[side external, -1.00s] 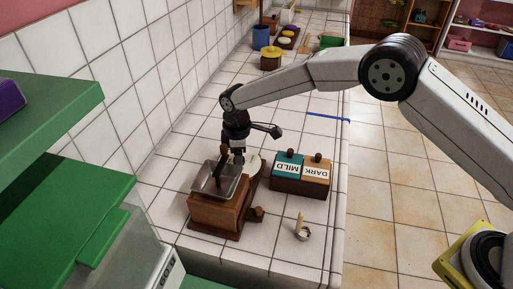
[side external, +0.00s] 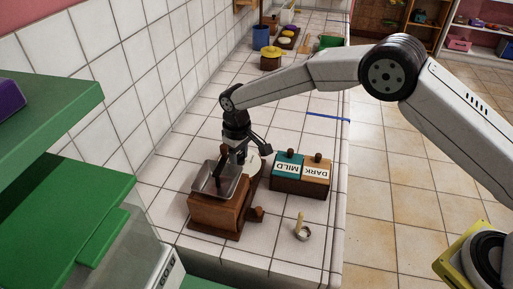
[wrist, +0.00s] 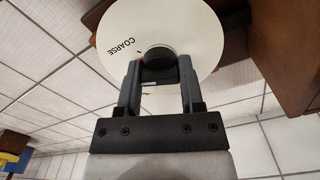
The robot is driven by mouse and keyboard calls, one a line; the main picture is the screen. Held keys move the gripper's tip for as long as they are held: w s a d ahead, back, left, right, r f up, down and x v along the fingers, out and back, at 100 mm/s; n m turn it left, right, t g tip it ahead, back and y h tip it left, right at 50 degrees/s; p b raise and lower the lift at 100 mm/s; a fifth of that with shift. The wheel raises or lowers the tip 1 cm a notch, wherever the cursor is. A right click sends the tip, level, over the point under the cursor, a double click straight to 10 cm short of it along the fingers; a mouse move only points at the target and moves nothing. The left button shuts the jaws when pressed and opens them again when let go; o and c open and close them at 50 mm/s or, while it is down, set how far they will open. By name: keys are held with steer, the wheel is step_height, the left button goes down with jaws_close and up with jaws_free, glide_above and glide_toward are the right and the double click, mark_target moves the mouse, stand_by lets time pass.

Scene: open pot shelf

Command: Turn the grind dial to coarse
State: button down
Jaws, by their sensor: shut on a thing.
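The grind dial is a white disc (wrist: 195,40) with a dark round knob (wrist: 158,55) at its centre in the wrist view. The word COARSE is printed at its upper left, and a small mark shows just left of the knob. My gripper (wrist: 160,68) is shut on the knob, one finger on each side. In the side view the dial (side external: 255,165) shows as a pale disc, partly hidden, at the back of the wooden grinder (side external: 215,215) with its metal hopper. My gripper (side external: 242,155) is there, close to the hopper.
A box with MILD and DARK lids (side external: 300,185) stands right of the grinder. A small ring-like item with a yellow handle (side external: 302,230) lies in front of it. Green shelves (side external: 65,200) are at the left. Pots stand far back on the tiled counter.

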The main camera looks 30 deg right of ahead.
mark_target(239, 154)
steer(key=m, duration=0.5)
steer(key=shift+m, duration=0.4)
steer(key=shift+c, duration=1.1)
jaws_free()
steer(key=shift+r, duration=3.95)
